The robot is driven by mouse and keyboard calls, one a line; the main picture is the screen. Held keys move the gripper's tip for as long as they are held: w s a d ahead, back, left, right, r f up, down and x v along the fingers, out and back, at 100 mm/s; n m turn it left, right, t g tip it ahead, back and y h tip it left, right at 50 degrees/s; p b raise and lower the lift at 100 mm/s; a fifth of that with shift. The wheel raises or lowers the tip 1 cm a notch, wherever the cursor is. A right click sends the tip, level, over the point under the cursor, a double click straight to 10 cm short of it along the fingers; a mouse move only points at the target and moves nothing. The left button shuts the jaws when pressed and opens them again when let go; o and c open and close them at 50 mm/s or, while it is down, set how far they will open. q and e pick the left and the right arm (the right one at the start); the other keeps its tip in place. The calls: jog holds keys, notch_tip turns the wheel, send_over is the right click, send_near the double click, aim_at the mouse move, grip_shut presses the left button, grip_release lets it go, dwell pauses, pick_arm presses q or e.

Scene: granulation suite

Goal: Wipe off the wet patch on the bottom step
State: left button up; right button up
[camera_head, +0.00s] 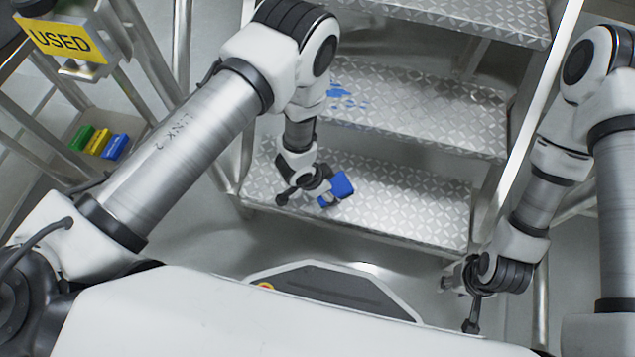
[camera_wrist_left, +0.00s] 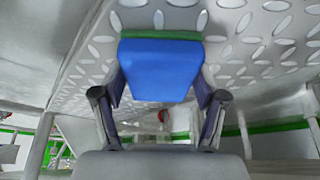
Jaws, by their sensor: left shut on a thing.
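My left gripper (camera_head: 312,200) is shut on a blue block (camera_head: 342,186), which looks like a sponge or pad. In the left wrist view the block (camera_wrist_left: 160,68) sits between both fingers (camera_wrist_left: 160,115) and has a green strip along its far edge. The gripper is low over the left part of the bottom step (camera_head: 410,205), a patterned metal tread; I cannot tell if the block touches it. No wet patch shows on the visible part of this step. Blue wet spots (camera_head: 345,97) lie on the step above (camera_head: 430,115), at its left.
A yellow USED sign (camera_head: 60,38) hangs on a rack at the upper left. Green, yellow and blue blocks (camera_head: 98,142) lie on a shelf below it. Metal side rails (camera_head: 525,120) flank the steps. A top step (camera_head: 470,15) is partly in view.

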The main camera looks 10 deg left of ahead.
pick_arm(q)
jog(key=shift+d, duration=0.2)
jog(key=shift+w+a+p, duration=0.15)
jog(key=shift+a+p, duration=0.15)
jog(key=shift+a, duration=3.75)
notch_tip(320, 180, up, 6)
jog(key=p, duration=0.5)
notch_tip(320, 180, up, 3)
jog(key=p, duration=0.3)
